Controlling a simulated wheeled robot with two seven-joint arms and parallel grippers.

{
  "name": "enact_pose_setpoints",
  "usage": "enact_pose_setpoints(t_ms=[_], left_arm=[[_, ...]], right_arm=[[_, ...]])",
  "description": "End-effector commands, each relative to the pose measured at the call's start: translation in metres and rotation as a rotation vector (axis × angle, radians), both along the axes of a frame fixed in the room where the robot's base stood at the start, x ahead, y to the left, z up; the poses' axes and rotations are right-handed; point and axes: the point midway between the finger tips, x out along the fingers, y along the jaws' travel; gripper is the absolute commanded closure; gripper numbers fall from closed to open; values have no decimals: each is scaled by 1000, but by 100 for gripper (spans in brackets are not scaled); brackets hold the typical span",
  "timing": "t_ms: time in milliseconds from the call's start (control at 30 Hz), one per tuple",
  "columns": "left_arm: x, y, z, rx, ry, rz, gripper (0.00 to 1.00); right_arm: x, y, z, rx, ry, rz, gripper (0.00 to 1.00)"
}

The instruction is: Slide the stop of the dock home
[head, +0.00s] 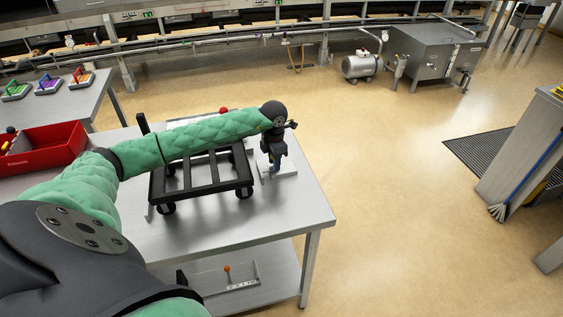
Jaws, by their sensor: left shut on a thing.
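My left gripper (276,160) points down over the right part of the steel table. It is shut on a small part that its fingers mostly hide; a bit of blue shows there. A pale metal plate (287,172) lies on the table under and beside the fingers. I cannot tell for sure whether the held part is the dock's stop. A black wheeled frame (203,186) stands on the table just left of the gripper, partly under my left arm. A red knob (223,110) shows behind the arm. My right gripper is out of view.
A red bin (50,149) stands at the table's left. On the lower shelf is a metal bracket with an orange-knobbed lever (227,269). A side table at far left holds several coloured trays (48,86).

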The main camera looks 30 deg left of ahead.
Motion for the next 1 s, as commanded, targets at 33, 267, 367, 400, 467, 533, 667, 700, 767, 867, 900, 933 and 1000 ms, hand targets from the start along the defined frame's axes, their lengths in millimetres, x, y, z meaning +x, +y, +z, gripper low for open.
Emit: enact_pose_setpoints(t_ms=[33,267,367,400,467,533,667,700,767,867,900,933,1000], left_arm=[[-3,4,-1,2,-2,1,100],[-9,9,2,1,-3,1,100],[-9,9,2,1,-3,1,100],[-9,9,2,1,-3,1,100],[-9,9,2,1,-3,1,100],[-9,9,3,1,-3,1,63],[-9,9,2,1,-3,1,50],[-9,8,2,0,-1,1,50],[-9,8,2,0,-1,0,50],[-9,8,2,0,-1,0,50],[-9,8,2,0,-2,0,50],[-9,8,3,0,-2,0,50],[-9,8,6,0,-4,0,50]], right_arm=[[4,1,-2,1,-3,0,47],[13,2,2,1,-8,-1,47],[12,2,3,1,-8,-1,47],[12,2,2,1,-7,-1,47],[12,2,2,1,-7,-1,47],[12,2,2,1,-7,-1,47],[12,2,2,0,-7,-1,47],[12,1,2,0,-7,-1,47],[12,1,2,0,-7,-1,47],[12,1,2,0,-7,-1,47],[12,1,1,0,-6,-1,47],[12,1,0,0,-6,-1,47],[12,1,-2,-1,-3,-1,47]])
